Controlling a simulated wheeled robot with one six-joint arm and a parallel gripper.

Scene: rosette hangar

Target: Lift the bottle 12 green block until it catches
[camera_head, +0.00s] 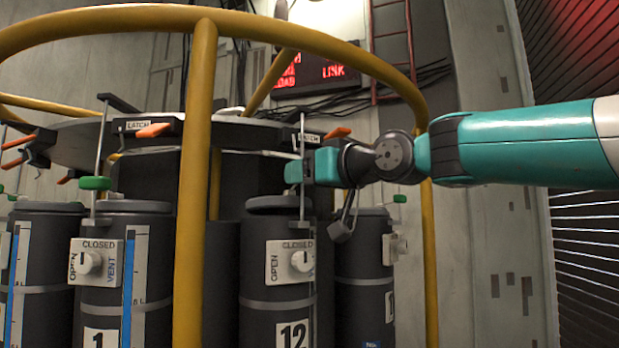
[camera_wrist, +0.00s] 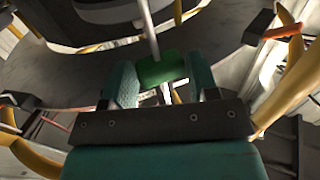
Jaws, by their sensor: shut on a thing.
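Bottle 12 (camera_head: 277,290) is a dark grey cylinder, upright at the middle of the head view, with a "12" label and a white valve plate. A thin rod (camera_head: 302,150) rises above it to a latch with an orange lever (camera_head: 337,132). My gripper (camera_head: 294,172) reaches in from the right and is shut at the rod, above the bottle's lid. In the wrist view the green block (camera_wrist: 160,68) sits on the rod between the two teal fingers of my gripper (camera_wrist: 163,84). In the head view the fingers hide the block.
A yellow guard rail (camera_head: 197,150) stands in front, left of bottle 12, and curves overhead. Bottle 1 (camera_head: 110,295), with its own green block (camera_head: 95,183), stands to the left. Another bottle (camera_head: 362,270) stands close behind on the right. A padlock (camera_head: 342,230) hangs below my wrist.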

